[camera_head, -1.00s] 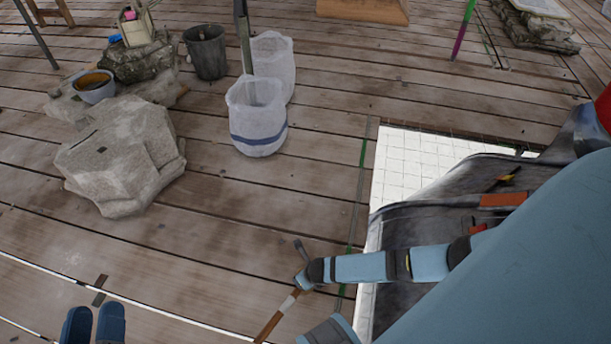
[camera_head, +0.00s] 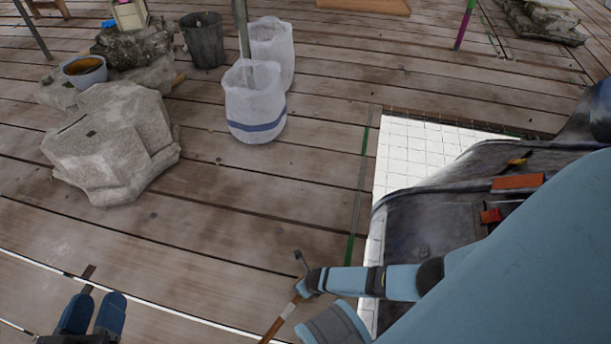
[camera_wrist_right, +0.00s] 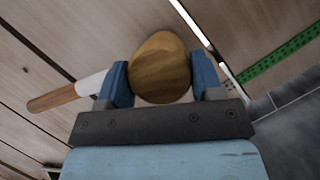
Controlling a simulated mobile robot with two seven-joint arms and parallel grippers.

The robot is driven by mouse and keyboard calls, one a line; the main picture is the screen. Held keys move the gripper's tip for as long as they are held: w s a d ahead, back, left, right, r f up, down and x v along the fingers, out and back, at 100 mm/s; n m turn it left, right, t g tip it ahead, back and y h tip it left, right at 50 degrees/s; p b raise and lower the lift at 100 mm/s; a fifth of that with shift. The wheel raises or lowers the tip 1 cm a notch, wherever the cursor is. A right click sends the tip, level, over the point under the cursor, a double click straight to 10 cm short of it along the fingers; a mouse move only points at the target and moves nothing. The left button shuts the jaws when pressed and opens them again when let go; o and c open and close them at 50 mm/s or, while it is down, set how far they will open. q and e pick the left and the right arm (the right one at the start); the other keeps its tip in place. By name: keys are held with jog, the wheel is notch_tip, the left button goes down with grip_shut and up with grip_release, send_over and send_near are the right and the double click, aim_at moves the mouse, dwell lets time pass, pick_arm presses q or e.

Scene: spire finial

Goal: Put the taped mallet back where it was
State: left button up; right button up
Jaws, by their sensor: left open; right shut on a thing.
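The taped mallet is in my right gripper, low in the middle of the head view. Its wooden handle with a white tape band (camera_head: 275,326) points down and left there. In the right wrist view, its rounded wooden head (camera_wrist_right: 160,68) sits between the blue fingers of my right gripper (camera_wrist_right: 160,82), and the taped handle (camera_wrist_right: 57,97) sticks out to the left. My right gripper is shut on the mallet, above the plank floor. My left gripper (camera_head: 92,314) is open and empty at the lower left of the head view. The mallet's original place cannot be told.
A large pale stone block (camera_head: 110,145) lies at left, with a bowl (camera_head: 85,70) behind it. White sacks (camera_head: 256,105) and a dark bucket (camera_head: 203,42) stand farther back. A white gridded sheet (camera_head: 412,150) lies at right. The planks (camera_head: 220,240) in the middle are clear.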

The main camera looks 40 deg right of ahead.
jog(key=shift+f, duration=0.1)
jog(key=shift+f, duration=0.15)
jog(key=o, duration=1.6)
jog(key=shift+c, duration=0.2)
